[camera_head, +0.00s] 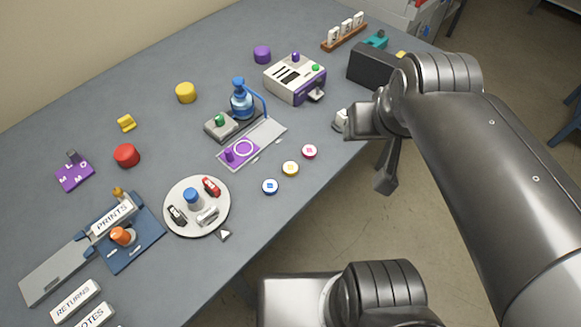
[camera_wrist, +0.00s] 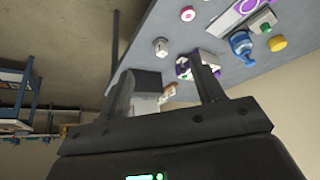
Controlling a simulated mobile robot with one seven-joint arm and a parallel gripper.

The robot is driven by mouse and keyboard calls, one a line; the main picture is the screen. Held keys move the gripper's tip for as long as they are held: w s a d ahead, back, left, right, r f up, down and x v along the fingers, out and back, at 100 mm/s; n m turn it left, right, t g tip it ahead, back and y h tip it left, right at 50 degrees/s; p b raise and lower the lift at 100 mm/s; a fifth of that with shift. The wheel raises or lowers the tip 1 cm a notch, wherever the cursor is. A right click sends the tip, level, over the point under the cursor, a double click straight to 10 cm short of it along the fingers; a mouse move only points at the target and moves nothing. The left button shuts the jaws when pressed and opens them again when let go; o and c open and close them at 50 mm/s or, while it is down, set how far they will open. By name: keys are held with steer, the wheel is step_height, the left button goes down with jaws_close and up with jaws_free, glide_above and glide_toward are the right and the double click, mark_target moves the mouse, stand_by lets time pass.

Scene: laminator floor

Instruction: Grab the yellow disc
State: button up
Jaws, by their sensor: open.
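My gripper (camera_head: 374,152) is right of the small discs, beyond the table's front edge. In the wrist view its two fingers (camera_wrist: 160,78) are spread apart with nothing held. The pink-red disc also shows there (camera_wrist: 188,14).
A small white piece (camera_head: 341,121) stands at the table edge close to my gripper. A dark box (camera_head: 371,66) and a white-purple machine (camera_head: 296,79) stand behind. A round tray (camera_head: 181,228) with small items lies left of the discs. Table around the discs is mostly clear.

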steer(key=w+a+f+n+g, duration=0.2)
steer(key=w+a+f+g, duration=0.1)
steer(key=w+a+f, duration=0.35)
steer(key=n+g, duration=0.2)
steer(key=g, duration=0.1)
glide_toward(290, 167)
steer(key=f, duration=0.3)
steer(key=shift+s, duration=0.4)
steer(key=shift+w+d+f, duration=0.1)
steer(key=shift+w+f, duration=0.05)
steer(key=shift+f, duration=1.15)
steer(key=shift+w+d+f, duration=0.1)
steer(key=shift+w+f, duration=0.05)
steer(key=shift+f, duration=1.2)
steer(key=shift+c, duration=0.2)
steer(key=shift+a, duration=0.1)
steer(key=c, duration=1)
